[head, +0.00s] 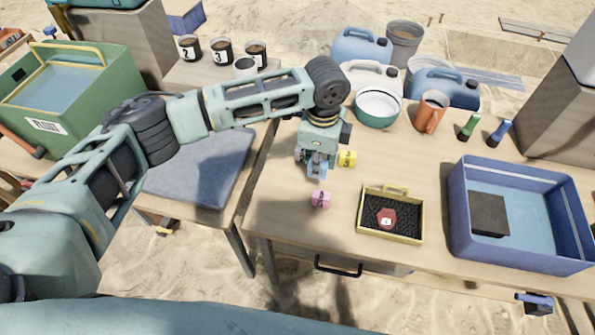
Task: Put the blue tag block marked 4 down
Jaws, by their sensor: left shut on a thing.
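My left gripper (316,158) points down over the front left part of the wooden table. It is shut on the blue tag block (317,172), which is partly hidden by the fingers. Its number cannot be read, and I cannot tell whether it touches the table. A yellow tag block (347,159) stands close to the right of the gripper. A pink tag block (321,199) stands just in front of it. My right gripper is not in view.
A yellow-rimmed tray (420,238) with a dark lining holds a red piece (386,218). A large blue bin (463,220) stands at the right. A green bowl (377,120), an orange mug (430,112) and jugs stand behind. Bare tabletop (275,205) lies left of the pink block.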

